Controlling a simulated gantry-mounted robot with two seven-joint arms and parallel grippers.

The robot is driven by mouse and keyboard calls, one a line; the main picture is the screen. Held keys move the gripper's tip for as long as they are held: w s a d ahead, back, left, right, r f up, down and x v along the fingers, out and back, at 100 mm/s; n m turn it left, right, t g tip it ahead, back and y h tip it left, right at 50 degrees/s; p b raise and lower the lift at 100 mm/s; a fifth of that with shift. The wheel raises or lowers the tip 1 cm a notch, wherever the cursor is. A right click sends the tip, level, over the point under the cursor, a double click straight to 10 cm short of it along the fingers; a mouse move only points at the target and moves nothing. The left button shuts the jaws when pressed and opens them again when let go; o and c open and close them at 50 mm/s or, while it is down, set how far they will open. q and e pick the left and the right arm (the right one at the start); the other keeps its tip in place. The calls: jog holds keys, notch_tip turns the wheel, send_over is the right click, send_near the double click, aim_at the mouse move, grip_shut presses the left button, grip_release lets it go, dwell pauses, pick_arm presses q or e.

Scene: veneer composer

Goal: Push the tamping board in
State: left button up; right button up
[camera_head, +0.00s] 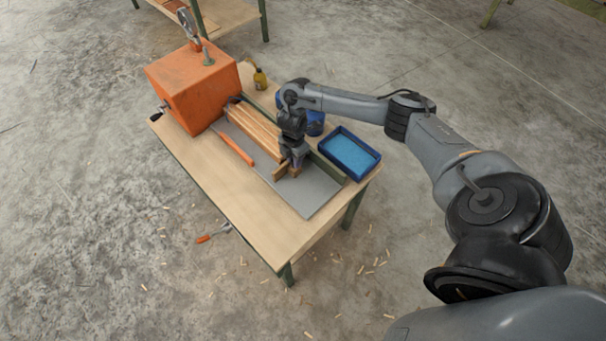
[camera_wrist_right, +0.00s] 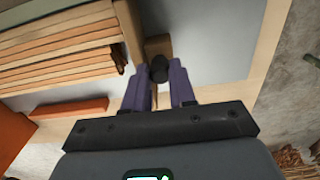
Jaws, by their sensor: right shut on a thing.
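The tamping board (camera_head: 280,171) is a wooden upright piece with a small block and dark knob behind it. In the right wrist view the board (camera_wrist_right: 131,36) stands at the ends of the stacked wooden strips (camera_wrist_right: 60,50); whether it touches all of them I cannot tell. My right gripper (camera_head: 292,165) comes down over the board's handle, and its two fingers (camera_wrist_right: 168,88) are shut on either side of the knob. The strips (camera_head: 253,128) lie on the grey plate (camera_head: 309,194), running toward the orange box (camera_head: 193,88). My left gripper is out of view.
A dark green fence (camera_head: 325,167) runs along the plate's far side. A blue tray (camera_head: 350,153), a blue container (camera_head: 315,124) and a yellow bottle (camera_head: 260,79) stand beyond it. An orange bar (camera_head: 233,148) lies near the strips. The plate's right end is clear.

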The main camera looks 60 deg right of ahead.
jog(key=shift+w+d+f+b, duration=0.1)
jog(key=shift+w+d+b, duration=0.15)
jog(key=shift+w+b, duration=0.45)
jog(key=shift+w+d, duration=0.1)
jog(key=shift+w, duration=0.35)
jog(key=shift+p, duration=0.35)
dwell(0.3)
dwell(0.8)
jog(key=shift+w, duration=0.1)
dwell(0.5)
jog(key=shift+p, duration=0.65)
dwell(0.6)
